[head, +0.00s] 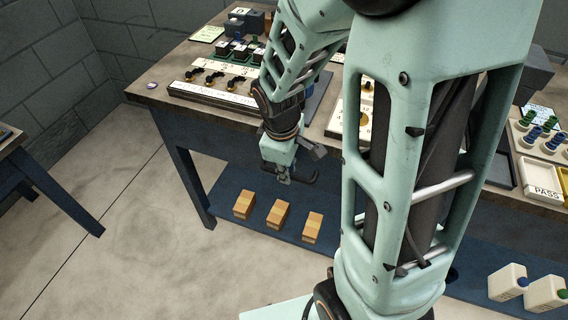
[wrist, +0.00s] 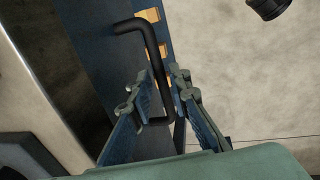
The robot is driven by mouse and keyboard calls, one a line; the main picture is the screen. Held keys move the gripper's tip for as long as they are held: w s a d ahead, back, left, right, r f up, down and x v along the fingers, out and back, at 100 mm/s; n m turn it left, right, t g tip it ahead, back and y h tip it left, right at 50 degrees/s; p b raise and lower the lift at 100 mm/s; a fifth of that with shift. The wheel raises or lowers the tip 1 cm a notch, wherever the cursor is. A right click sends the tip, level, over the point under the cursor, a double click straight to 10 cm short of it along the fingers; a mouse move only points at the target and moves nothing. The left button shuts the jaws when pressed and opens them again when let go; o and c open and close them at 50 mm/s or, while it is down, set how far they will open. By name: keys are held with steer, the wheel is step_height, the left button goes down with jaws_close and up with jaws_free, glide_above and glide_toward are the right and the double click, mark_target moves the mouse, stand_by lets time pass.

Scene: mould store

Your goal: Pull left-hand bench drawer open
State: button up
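A black bar handle (wrist: 158,75) with bent ends shows in the wrist view. It runs between the two fingers of my gripper (wrist: 168,92), which stand apart with a visible gap on each side of the bar. In the head view my gripper (head: 284,174) is low at the bench's front edge, and the dark handle (head: 304,178) shows beside its fingertips. I cannot tell whether a finger touches the bar. The left-hand drawer's front is mostly hidden behind my arm in the head view, so how far it is open cannot be told.
The bench (head: 158,98) carries trays and small parts. Three orange-brown blocks (head: 278,214) stand on its blue lower shelf (head: 228,190), below my gripper. White bottles (head: 507,283) stand at the lower right. Bare floor (head: 130,215) lies left of the bench, with another table (head: 45,180) beyond.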

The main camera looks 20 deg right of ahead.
steer(key=shift+c, duration=0.5)
jaws_close()
steer(key=shift+a, duration=0.1)
